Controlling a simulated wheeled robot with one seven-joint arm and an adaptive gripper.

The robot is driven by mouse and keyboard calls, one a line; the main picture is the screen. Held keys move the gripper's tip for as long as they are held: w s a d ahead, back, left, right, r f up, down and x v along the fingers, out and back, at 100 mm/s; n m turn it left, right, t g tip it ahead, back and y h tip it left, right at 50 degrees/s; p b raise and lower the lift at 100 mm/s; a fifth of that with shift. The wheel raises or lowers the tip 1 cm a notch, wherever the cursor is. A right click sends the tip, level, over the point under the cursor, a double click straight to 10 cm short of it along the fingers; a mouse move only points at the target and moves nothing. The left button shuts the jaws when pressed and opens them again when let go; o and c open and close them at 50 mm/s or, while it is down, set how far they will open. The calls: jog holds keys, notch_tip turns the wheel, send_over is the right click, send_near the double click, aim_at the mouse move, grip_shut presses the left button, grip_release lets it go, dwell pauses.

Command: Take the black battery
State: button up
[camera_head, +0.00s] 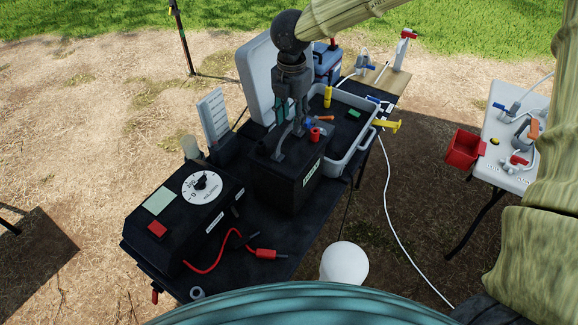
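The black battery (299,189) is a boxy block standing upright on the dark table, with a pale label on its right side and a red terminal cap on top. My gripper (289,132) points down from above, directly over the battery's top. Grey curved parts show between gripper and battery top. I cannot tell whether they are fingers or a carrying handle, nor whether the gripper is closed on anything. The gripper hides part of the battery's top.
A black control box (172,222) with a white dial stands front left, with a red lead (212,268) beside it. A white tray (357,146) with small items is close behind the battery at right. A white side table (502,164) with a red bin (463,149) stands far right.

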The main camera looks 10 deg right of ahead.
aim_at(289, 129)
jog(key=w+f, duration=0.1)
jog(key=f+p, duration=0.1)
jog(key=f, duration=0.1)
jog(key=w+f, duration=0.1)
jog(key=shift+w+a+f, duration=0.1)
jog(key=shift+w+f, duration=0.05)
jog(key=shift+w, duration=0.2)
jog(key=shift+s+f+p, duration=0.35)
jog(key=shift+f+p, duration=0.25)
jog(key=shift+f, duration=0.2)
jog(key=shift+s+f, duration=0.2)
jog(key=shift+s, duration=0.2)
jog(key=shift+w+f, duration=0.4)
jog(key=shift+w, duration=0.05)
jog(key=shift+s+r, duration=0.2)
jog(key=shift+s, duration=0.05)
jog(key=c, duration=0.7)
grip_shut()
